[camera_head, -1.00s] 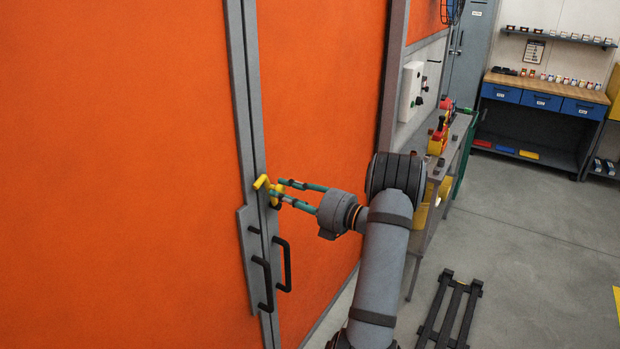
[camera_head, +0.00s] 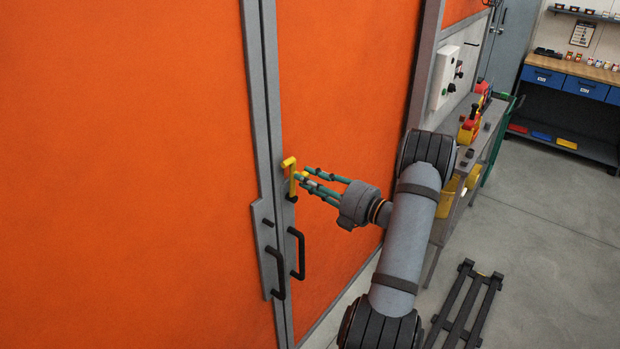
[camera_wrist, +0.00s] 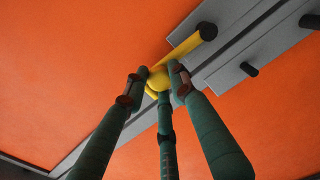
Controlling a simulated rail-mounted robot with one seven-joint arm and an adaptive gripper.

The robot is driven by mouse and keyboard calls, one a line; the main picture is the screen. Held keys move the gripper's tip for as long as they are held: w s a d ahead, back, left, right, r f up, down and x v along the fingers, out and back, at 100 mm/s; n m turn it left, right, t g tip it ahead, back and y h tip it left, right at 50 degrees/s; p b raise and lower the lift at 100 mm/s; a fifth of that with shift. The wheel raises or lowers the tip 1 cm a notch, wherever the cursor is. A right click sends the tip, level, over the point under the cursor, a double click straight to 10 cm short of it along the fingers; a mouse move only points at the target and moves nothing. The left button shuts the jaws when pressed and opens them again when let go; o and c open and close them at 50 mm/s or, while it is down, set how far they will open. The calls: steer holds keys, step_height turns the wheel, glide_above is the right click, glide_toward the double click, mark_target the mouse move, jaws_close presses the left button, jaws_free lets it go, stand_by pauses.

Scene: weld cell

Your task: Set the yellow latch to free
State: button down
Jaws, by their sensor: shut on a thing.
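The yellow latch (camera_head: 292,182) is mounted on the grey door-edge strip, above the black handles. In the head view its bar stands close to vertical, with a short knob at its top end. My gripper (camera_head: 304,177) reaches it from the right with green fingers. In the wrist view the latch (camera_wrist: 190,48) runs slantwise from a dark-tipped end to a rounded part between my fingertips (camera_wrist: 160,78). The fingers are shut on that part and hide some of it.
Two black handles (camera_head: 299,254) sit just below the latch, on the grey strips between orange panels (camera_head: 130,180). A grey bench (camera_head: 475,170) with red and yellow items stands right of my arm. A dark rack (camera_head: 468,305) lies on the floor. Open floor lies further right.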

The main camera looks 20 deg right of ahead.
steer(key=c, duration=1.4)
jaws_free()
steer(key=shift+c, duration=0.2)
steer(key=shift+s, duration=0.1)
steer(key=v, duration=1.2)
